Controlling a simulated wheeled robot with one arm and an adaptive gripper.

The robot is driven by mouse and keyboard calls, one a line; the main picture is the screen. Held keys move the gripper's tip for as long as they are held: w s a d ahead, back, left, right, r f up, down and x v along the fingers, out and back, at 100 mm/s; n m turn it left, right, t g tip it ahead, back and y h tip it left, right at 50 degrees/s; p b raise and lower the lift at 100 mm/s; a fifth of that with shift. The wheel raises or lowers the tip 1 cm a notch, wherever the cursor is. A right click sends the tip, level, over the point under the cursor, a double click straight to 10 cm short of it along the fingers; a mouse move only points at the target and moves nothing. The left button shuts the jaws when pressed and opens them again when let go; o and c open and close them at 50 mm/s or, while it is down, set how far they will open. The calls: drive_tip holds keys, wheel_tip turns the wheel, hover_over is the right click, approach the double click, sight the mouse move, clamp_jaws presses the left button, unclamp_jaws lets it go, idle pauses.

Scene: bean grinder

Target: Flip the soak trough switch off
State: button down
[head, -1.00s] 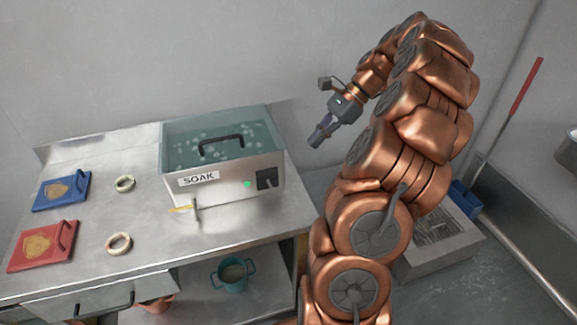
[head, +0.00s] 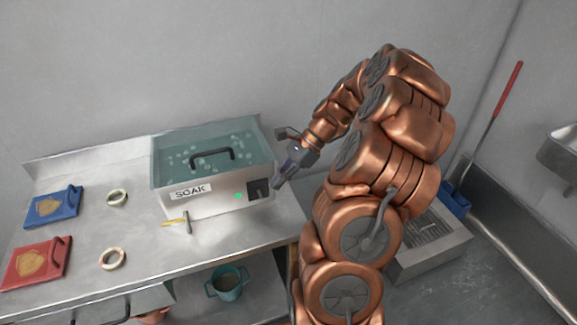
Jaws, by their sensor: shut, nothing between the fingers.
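The soak trough (head: 212,200) is a metal box labelled SOAK, standing on the steel table, with bubbly water and a dark handle in its open top. A green light (head: 238,196) glows on its front. A dark switch plate (head: 258,188) sits to the right of the light, at the front right corner; its lever is too small to read clearly.
A blue board (head: 54,206) and a red board (head: 38,262) lie on the left of the table (head: 150,262), with two rings (head: 117,198) beside them. A small tap (head: 187,222) is at the trough's front. A teal pot (head: 228,282) stands on the shelf below.

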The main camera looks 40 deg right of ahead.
sight(260, 194)
drive_tip(key=shift+a+r+p+x, duration=0.1)
drive_tip(key=shift+p+x, duration=0.1)
drive_tip(key=shift+x, duration=0.55)
drive_tip(key=shift+a+r+p+x, duration=0.15)
drive_tip(key=shift+x, duration=0.6)
drive_tip(key=shift+f+n+t+h+b, duration=0.2)
drive_tip(key=shift+n+t+h+b, duration=0.35)
drive_tip(key=shift+t+b, duration=0.65)
drive_tip(key=shift+s+f+b, duration=0.15)
drive_tip(key=shift+b, duration=0.9)
drive_tip(key=shift+a+f+b, duration=0.1)
drive_tip(key=shift+f+b, duration=0.05)
drive_tip(key=shift+b, duration=0.5)
drive_tip(key=shift+s+f+n+t+b, duration=0.1)
drive_tip(key=shift+f+n+t+b, duration=0.1)
drive_tip(key=shift+n+t+b, duration=0.25)
drive_tip(key=t+b, duration=0.1)
drive_tip(key=b, duration=0.2)
drive_tip(key=shift+s+f+h, duration=0.1)
drive_tip(key=shift+f+h, duration=0.1)
drive_tip(key=shift+h, duration=0.05)
drive_tip(key=shift+a+f+n+t+b, duration=0.1)
drive_tip(key=shift+n+t+b, duration=0.3)
drive_tip(key=shift+b, duration=0.4)
drive_tip(key=shift+r+p, duration=0.35)
drive_tip(key=shift+r, duration=0.05)
